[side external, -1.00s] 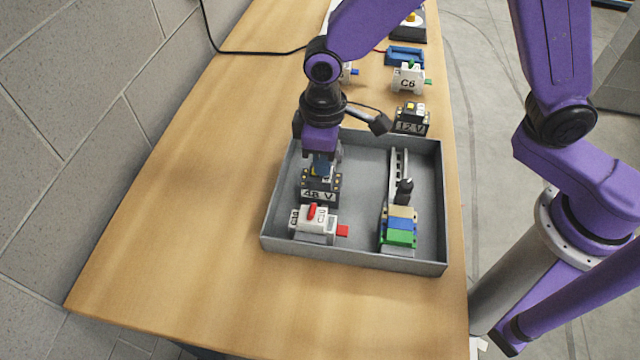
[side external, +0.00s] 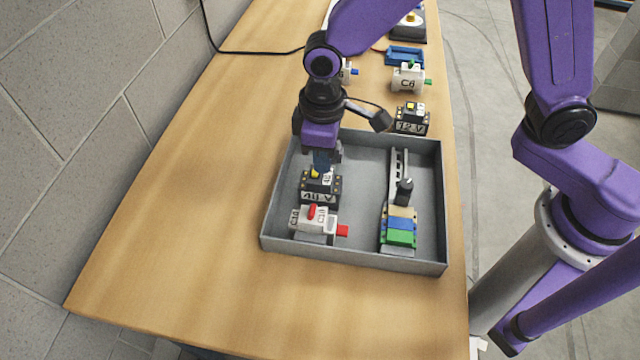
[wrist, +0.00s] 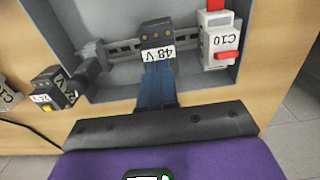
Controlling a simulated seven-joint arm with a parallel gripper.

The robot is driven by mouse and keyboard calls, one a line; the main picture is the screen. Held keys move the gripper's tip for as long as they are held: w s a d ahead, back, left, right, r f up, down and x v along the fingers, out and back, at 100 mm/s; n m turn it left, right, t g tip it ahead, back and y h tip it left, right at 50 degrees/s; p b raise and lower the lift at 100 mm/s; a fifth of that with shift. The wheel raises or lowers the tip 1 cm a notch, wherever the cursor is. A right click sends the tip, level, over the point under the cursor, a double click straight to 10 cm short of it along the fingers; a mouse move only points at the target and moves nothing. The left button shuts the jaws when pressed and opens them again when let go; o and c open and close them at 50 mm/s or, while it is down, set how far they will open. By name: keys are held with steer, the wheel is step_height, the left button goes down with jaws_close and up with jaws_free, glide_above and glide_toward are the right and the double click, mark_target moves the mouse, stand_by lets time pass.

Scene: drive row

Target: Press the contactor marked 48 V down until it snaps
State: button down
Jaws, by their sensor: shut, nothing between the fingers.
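The contactor marked 48 V (side external: 319,196), dark with a white label and a yellow patch on top, sits in the grey tray (side external: 356,264). The wrist view shows it (wrist: 157,33) at a mounting rail (wrist: 122,46), beside the white C10 unit (wrist: 220,42). I cannot tell whether it is fully seated. My gripper (side external: 321,168) points down, shut and empty, close above and behind the contactor's top. In the wrist view its blue fingers (wrist: 156,72) end near the label. The fingers hide part of the contactor, and contact is unclear.
The C10 unit has a red lever and stands toward the tray's front left. A second rail (side external: 398,165) holds a black-knobbed piece and coloured blocks (side external: 400,228). Outside lie the 12 V contactor (side external: 411,120) and the C6 unit (side external: 408,79). The tray's middle is clear.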

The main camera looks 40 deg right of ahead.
mark_target(323, 175)
step_height(323, 175, up, 7)
stand_by(0.8)
stand_by(0.4)
steer(key=s+d+r+n, duration=0.2)
steer(key=s+d+n, duration=0.1)
steer(key=s+d, duration=1.6)
steer(key=d, duration=0.3)
steer(key=shift+n, duration=0.3)
